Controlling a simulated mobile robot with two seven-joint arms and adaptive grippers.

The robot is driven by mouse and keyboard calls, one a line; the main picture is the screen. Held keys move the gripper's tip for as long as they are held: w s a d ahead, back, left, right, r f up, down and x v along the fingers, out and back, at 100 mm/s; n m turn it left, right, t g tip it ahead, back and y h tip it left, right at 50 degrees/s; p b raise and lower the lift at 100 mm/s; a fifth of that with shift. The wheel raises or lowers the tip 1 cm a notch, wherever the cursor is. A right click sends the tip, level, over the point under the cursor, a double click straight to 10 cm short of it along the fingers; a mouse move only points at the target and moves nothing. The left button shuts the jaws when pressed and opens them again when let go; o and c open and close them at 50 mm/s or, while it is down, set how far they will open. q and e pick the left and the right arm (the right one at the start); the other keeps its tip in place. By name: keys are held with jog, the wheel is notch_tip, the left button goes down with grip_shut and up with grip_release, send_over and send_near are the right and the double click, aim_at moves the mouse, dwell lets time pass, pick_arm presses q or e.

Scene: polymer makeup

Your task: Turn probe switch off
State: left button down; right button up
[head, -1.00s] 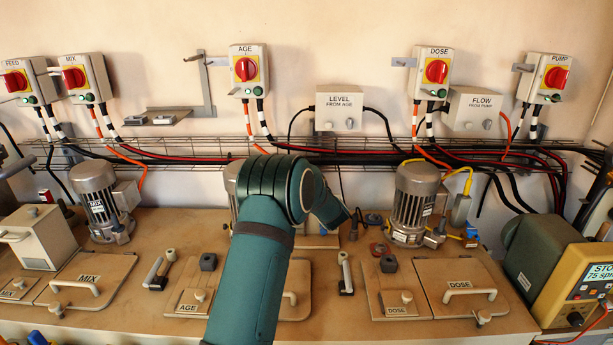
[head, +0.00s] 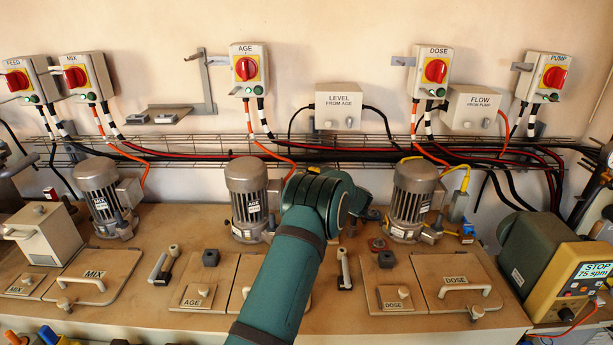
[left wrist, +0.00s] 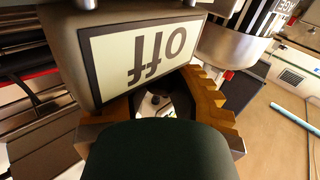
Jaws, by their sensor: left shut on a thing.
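In the left wrist view, a grey box (left wrist: 150,15) fills the upper middle. Its framed pale panel (left wrist: 140,55) reads "off", upside down in the picture. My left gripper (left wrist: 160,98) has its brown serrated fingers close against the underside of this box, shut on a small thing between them. That thing is mostly hidden and I take it to be the probe switch. A dark rounded shape covers the bottom middle of this view. In the head view my left arm reaches over the bench, and its wrist hides the box and the fingertips. My right gripper is not in view.
Red-handled switches, AGE (head: 246,69) and DOSE (head: 435,71) among them, hang on the wall above a wire cable tray. The AGE motor (head: 247,190) and DOSE motor (head: 411,195) stand either side of my wrist. Handled lids (head: 458,290) lie on the bench front.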

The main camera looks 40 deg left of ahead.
pick_arm(q)
jog(key=shift+w+a+r, duration=0.1)
jog(key=shift+r, duration=0.4)
jog(key=c, duration=0.9)
grip_release()
jog(key=shift+o, duration=0.6)
jog(key=shift+f, duration=0.2)
jog(key=s+d, duration=0.1)
jog(key=d, duration=1.1)
